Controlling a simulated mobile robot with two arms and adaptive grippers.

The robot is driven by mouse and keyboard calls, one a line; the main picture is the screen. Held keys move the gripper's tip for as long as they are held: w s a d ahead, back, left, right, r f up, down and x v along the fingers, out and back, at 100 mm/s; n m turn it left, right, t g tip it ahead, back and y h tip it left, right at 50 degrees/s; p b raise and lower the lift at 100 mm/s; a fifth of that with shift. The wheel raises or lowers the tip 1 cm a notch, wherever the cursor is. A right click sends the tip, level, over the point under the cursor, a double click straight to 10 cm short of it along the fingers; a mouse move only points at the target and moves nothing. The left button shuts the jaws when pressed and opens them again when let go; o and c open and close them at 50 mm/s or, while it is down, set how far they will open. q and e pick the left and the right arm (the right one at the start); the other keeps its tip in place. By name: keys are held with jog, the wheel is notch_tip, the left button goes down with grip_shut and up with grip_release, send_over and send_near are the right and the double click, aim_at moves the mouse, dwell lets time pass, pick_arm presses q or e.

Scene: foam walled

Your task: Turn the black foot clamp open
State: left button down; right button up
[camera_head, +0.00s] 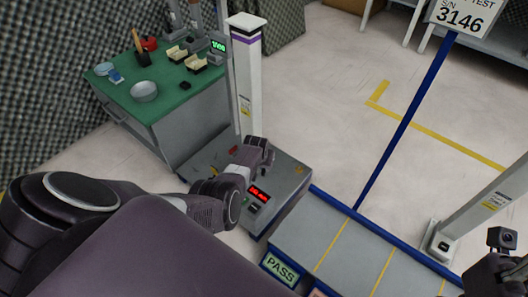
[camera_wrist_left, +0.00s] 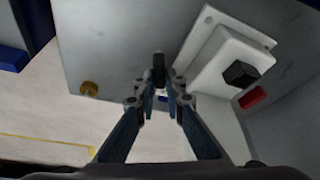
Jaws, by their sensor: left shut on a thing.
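My left gripper (camera_wrist_left: 160,98) is shut on a small black upright piece, which I take for the black foot clamp (camera_wrist_left: 158,68), beside the white foot plate of a post. Its two blue-grey fingers close in on it from below in the left wrist view. In the head view my left wrist (camera_head: 256,152) is over the grey box at the foot of the white post (camera_head: 246,80); fingertips and clamp are hidden there. A black six-sided knob (camera_wrist_left: 240,73) sits on the white foot (camera_wrist_left: 222,55). Part of my right arm (camera_head: 492,274) shows at the lower right, its fingers unclear.
The grey box (camera_head: 287,180) carries a red display (camera_head: 259,192). A green-topped bench (camera_head: 165,112) with bowls stands behind left. A PASS-marked grey surface (camera_head: 305,250) with blue edges lies right. A brass knob (camera_wrist_left: 89,88) and red part (camera_wrist_left: 253,97) are near my gripper.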

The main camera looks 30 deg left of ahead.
pick_arm(q)
jog(key=m, duration=0.2)
jog(key=shift+s+f+m+h, duration=0.1)
jog(key=shift+m+h, duration=0.2)
jog(key=shift+h, duration=0.1)
jog(key=shift+m+h, duration=0.5)
jog(key=shift+m, duration=0.6)
jog(key=c, duration=2)
grip_release()
jog(key=shift+v, duration=1)
jog(key=v, duration=1)
